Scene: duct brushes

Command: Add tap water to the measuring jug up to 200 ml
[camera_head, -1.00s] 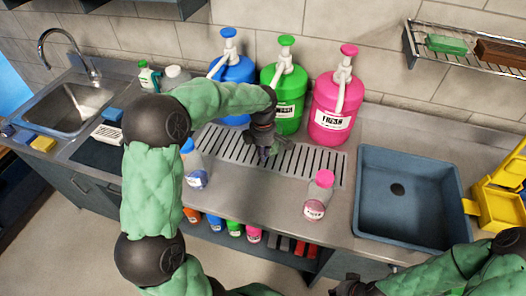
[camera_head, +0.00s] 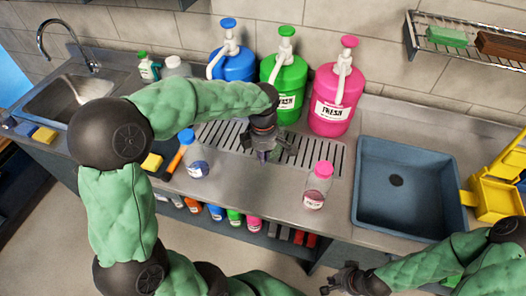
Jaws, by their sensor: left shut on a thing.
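My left gripper (camera_head: 264,153) is over the slotted drain grate (camera_head: 318,157), in front of the green pump container. It is shut on a small purplish thing, mostly hidden between the fingers; I cannot tell what it is. My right gripper (camera_head: 336,281) is low at the bottom edge, in front of the counter, with its fingers apart and empty. The chrome tap (camera_head: 68,38) arches over the left sink (camera_head: 62,97). I cannot pick out a measuring jug.
Blue (camera_head: 233,66), green (camera_head: 284,94) and pink (camera_head: 332,98) pump containers stand against the wall. A blue-capped bottle (camera_head: 195,164) and a pink-capped bottle (camera_head: 317,186) stand on the counter. A blue basin (camera_head: 408,218) is at right, beside a yellow bucket (camera_head: 495,200).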

